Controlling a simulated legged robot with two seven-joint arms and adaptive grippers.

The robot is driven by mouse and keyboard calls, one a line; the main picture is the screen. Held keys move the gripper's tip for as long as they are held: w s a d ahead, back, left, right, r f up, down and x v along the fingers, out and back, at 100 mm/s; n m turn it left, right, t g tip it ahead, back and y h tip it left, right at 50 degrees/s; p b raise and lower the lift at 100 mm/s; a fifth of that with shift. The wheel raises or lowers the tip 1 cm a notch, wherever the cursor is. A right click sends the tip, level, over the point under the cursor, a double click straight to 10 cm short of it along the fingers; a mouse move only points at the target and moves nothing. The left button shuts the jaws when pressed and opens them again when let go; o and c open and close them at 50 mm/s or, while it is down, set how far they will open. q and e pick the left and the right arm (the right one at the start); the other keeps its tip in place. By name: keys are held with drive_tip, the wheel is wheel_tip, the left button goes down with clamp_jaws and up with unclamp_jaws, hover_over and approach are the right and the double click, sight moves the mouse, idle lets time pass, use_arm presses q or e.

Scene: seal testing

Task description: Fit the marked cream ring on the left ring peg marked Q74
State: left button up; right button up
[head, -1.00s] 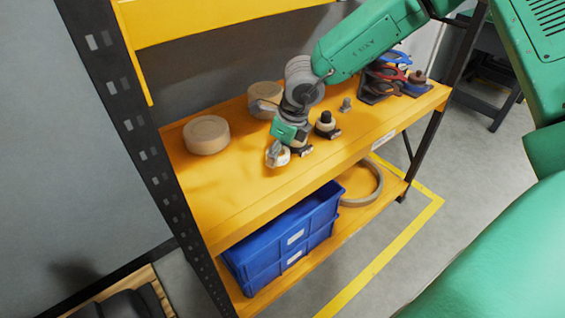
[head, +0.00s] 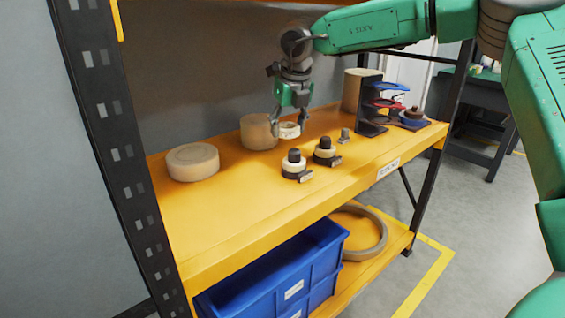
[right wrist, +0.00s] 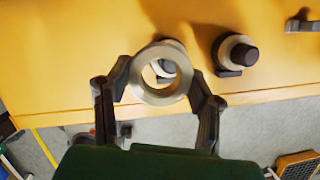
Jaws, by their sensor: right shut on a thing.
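My right gripper (head: 290,122) is shut on a cream ring (head: 289,131), holding it in the air above the shelf. In the right wrist view the ring (right wrist: 160,73) sits between the two fingertips. The left ring peg (head: 294,164) is black-topped with a pale band around it, on a dark base with a small tag. It stands below and in front of the held ring, and part of it shows through the ring's hole in the wrist view. The right peg (head: 325,151) looks alike. Tag markings are too small to read. My left gripper is out of view.
Two tan round blocks (head: 192,162) (head: 257,132) stand at the left and behind on the yellow shelf (head: 225,218). A small grey part (head: 345,135) and a dark rack (head: 372,103) stand to the right. Blue bins (head: 275,265) and a large ring (head: 371,235) are below.

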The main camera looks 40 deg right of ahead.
sight(297, 149)
drive_tip(key=shift+d+m+b, duration=0.3)
drive_tip(key=shift+b, duration=0.2)
drive_tip(key=shift+d, duration=0.25)
drive_tip(key=shift+s+d+m+b, duration=0.1)
drive_tip(key=shift+d+m+b, duration=0.2)
drive_tip(key=shift+d+b, duration=0.3)
drive_tip(key=shift+d+f, duration=0.1)
drive_tip(key=shift+d, duration=0.2)
drive_tip(key=shift+f+b, duration=0.25)
drive_tip(key=shift+b, duration=0.05)
drive_tip(key=shift+a+f, duration=0.1)
drive_tip(key=shift+a, duration=0.6)
drive_tip(key=shift+f, duration=0.25)
drive_tip(key=shift+d+f, duration=0.3)
drive_tip(key=shift+f, duration=0.35)
drive_tip(key=shift+d+f, duration=0.3)
drive_tip(key=shift+f, duration=0.35)
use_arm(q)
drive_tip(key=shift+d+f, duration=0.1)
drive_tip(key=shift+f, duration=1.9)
use_arm(e)
drive_tip(key=shift+a+r, duration=0.15)
drive_tip(key=shift+a, duration=0.3)
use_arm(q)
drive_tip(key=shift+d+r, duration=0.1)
use_arm(e)
drive_tip(key=shift+d, duration=0.15)
